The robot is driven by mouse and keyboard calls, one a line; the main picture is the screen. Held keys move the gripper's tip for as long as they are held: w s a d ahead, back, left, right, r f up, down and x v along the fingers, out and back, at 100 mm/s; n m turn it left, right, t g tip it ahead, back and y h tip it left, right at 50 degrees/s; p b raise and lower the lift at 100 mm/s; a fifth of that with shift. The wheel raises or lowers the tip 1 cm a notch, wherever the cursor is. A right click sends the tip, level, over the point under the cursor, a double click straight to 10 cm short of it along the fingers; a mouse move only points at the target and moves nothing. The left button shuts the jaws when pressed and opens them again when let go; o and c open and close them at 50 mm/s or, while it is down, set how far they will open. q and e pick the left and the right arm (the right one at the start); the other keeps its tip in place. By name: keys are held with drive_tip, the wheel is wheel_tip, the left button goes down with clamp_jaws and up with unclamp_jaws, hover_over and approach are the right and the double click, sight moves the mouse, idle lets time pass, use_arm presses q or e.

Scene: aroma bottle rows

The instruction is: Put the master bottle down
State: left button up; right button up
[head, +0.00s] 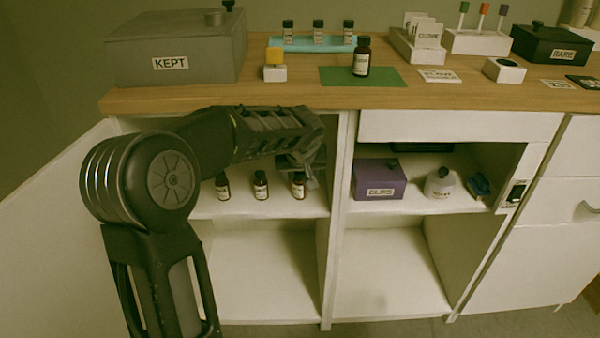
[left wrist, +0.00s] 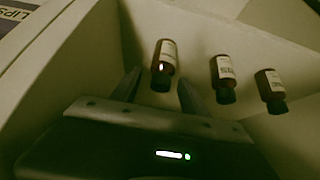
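A dark brown bottle with a white label (head: 361,60) stands upright on the green mat (head: 335,76) on the worktop; it is larger than the other bottles. Three small brown bottles stand in a row in the upper left shelf compartment: left (head: 222,187), middle (head: 260,186) and right (head: 298,187). My left gripper (head: 308,178) is at the right one. In the left wrist view its fingers (left wrist: 160,80) are apart, with the right bottle (left wrist: 166,54) between and just beyond the tips, a gap showing on each side. My right gripper is out of view.
A teal rack (head: 290,45) with three small bottles stands behind the mat. A grey KEPT box (head: 170,62) is at the left of the worktop. A shelf divider (head: 340,170) separates the bottles from the purple CLIPS box (head: 379,180). The lower compartments are empty.

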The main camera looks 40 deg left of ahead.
use_arm(q)
drive_tip(key=shift+r, duration=0.2)
drive_tip(key=shift+s+d+r+p, duration=0.1)
drive_tip(key=shift+r+p, duration=0.1)
drive_tip(key=shift+p, duration=0.1)
drive_tip(key=p+v, duration=0.1)
drive_tip(key=v, duration=0.6)
drive_tip(key=shift+f, duration=0.1)
idle(0.4)
